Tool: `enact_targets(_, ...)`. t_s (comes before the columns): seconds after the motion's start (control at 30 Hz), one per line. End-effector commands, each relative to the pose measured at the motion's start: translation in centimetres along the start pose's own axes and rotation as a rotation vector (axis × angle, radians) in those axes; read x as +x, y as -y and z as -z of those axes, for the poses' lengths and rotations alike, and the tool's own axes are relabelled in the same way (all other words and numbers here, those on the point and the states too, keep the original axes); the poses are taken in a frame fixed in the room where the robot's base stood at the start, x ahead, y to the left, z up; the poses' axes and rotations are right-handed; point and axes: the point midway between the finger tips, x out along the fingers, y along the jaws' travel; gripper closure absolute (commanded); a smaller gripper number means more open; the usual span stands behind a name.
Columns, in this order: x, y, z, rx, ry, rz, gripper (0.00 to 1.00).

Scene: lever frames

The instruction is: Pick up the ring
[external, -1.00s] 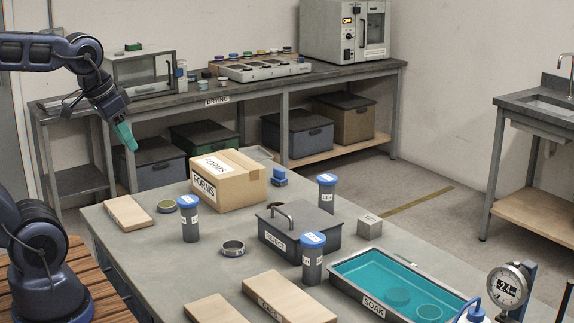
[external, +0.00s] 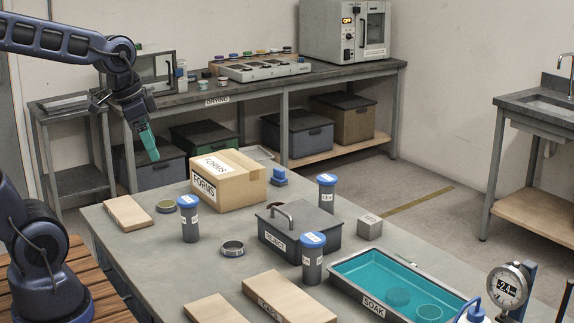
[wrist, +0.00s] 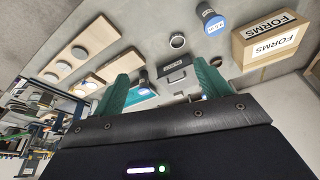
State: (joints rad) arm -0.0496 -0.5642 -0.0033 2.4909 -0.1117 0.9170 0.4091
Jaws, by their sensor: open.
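A small metal ring (external: 233,248) lies flat on the grey table, between a blue-capped jar and the REJECT box. It also shows in the wrist view (wrist: 178,41), above the middle. My gripper (external: 150,152) hangs in the air at the table's back left, well above and apart from the ring. Its two teal fingers are spread with nothing between them, as the wrist view (wrist: 162,88) shows.
A FORMS carton (external: 228,182) stands near the gripper. Blue-capped jars (external: 190,222), (external: 312,262) and (external: 327,195) stand around the REJECT box (external: 300,230). The SOAK tray (external: 345,282) is at right. Pale boards (external: 290,300) lie in front. Bare tabletop lies left of the ring.

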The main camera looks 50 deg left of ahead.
Motion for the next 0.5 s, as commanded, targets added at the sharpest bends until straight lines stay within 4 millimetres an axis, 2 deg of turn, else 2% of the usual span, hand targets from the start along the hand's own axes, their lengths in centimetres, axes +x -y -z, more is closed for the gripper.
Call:
enact_targets(0.2, 3.6, 1.3, 3.0, 0.203, 0.040, -0.080, 0.24)
enact_targets(0.5, 9.2, 3.4, 6.4, 0.475, 0.048, -0.192, 0.24)
